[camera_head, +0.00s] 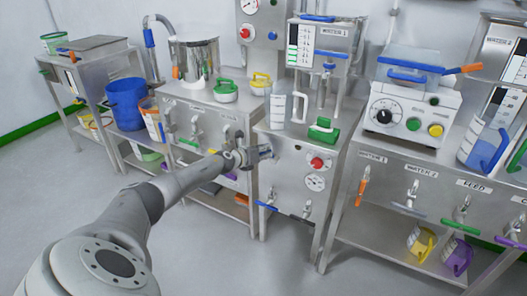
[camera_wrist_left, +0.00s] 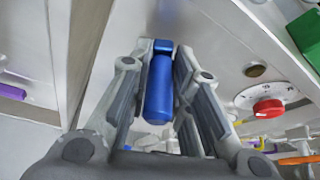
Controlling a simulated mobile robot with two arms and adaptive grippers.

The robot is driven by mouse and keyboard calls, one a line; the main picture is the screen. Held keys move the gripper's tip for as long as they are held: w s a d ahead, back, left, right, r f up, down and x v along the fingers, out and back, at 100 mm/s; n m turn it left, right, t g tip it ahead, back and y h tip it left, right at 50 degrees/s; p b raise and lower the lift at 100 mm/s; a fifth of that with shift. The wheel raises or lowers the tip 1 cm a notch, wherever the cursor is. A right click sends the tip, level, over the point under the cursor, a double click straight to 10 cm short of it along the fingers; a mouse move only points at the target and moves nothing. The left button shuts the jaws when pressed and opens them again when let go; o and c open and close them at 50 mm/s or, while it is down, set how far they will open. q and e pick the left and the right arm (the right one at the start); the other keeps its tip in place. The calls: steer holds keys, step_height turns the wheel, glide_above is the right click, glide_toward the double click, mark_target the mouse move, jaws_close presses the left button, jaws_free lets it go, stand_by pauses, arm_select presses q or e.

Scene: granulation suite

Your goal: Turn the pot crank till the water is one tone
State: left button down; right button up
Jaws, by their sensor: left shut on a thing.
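My left gripper (camera_head: 264,153) reaches the upper left front of the middle steel cabinet (camera_head: 285,185). In the left wrist view its fingers (camera_wrist_left: 158,85) are closed around an upright blue handle (camera_wrist_left: 158,90), which looks like the crank grip. In the head view the gripper hides this handle. A steel pot (camera_head: 196,60) stands on the bench to the left. I cannot see any water inside it, nor how the blue handle connects to a pot. My right gripper is in neither view.
The floor in front is clear.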

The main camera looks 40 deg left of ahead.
arm_select(q)
steer(key=shift+d+f, duration=0.1)
steer(key=shift+f, duration=0.2)
steer(key=c, duration=1.5)
jaws_free()
steer(key=shift+o, duration=0.9)
steer(key=shift+r, duration=0.15)
steer(key=shift+s+r, duration=0.25)
steer(key=shift+s, duration=0.2)
steer(key=a+v, duration=0.1)
steer(key=v, duration=1)
steer(key=shift+d, duration=0.45)
